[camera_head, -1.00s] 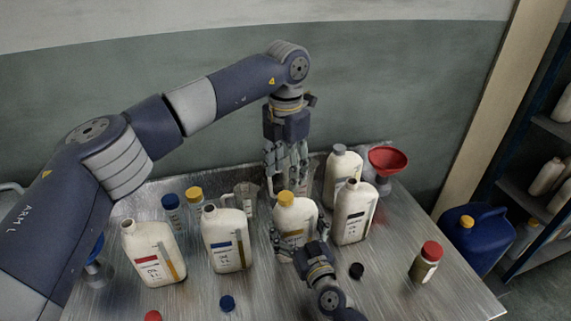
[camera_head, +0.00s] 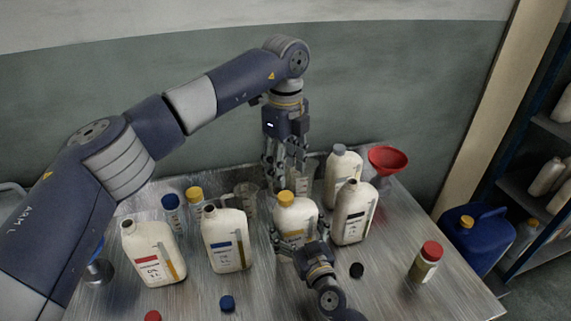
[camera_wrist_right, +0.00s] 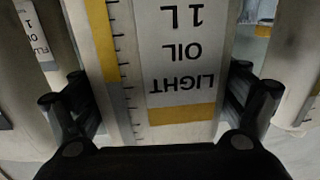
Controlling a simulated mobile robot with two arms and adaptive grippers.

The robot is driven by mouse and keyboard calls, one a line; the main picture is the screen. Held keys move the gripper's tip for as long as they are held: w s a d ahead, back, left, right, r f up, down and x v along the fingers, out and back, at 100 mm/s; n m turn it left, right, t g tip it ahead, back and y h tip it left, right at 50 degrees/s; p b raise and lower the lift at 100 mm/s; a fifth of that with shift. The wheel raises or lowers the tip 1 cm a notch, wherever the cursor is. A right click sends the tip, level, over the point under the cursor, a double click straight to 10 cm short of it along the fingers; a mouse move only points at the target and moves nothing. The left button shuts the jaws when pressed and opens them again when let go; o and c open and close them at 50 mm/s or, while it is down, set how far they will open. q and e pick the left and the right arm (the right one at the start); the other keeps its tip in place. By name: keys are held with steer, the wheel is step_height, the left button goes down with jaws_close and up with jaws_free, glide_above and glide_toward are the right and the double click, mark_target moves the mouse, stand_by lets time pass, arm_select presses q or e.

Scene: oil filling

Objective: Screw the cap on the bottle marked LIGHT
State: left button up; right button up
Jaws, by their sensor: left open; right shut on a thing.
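The white bottle marked LIGHT (camera_head: 296,216) stands on the metal table with a yellow cap (camera_head: 286,198) on its top. Its label, LIGHT OIL 1L with a yellow stripe, shows upside down in the right wrist view (camera_wrist_right: 182,85). My right gripper (camera_head: 300,243) is shut around the bottle's body from the front, with a finger on each side. My left gripper (camera_head: 286,180) is open and points down just behind and above the yellow cap, apart from it. Whether the cap is threaded tight cannot be told.
White bottles with red (camera_head: 153,253), blue (camera_head: 226,240) and black (camera_head: 354,213) labels stand close by. A grey-capped bottle (camera_head: 343,172) and red funnel (camera_head: 388,159) are behind. Loose black (camera_head: 356,270) and blue (camera_head: 227,303) caps lie in front. A red-capped jar (camera_head: 425,262) stands right.

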mark_target(285, 196)
arm_select(q)
steer(key=shift+n, duration=1.1)
steer(key=shift+f, duration=0.1)
steer(key=shift+f, duration=3.9)
jaws_close()
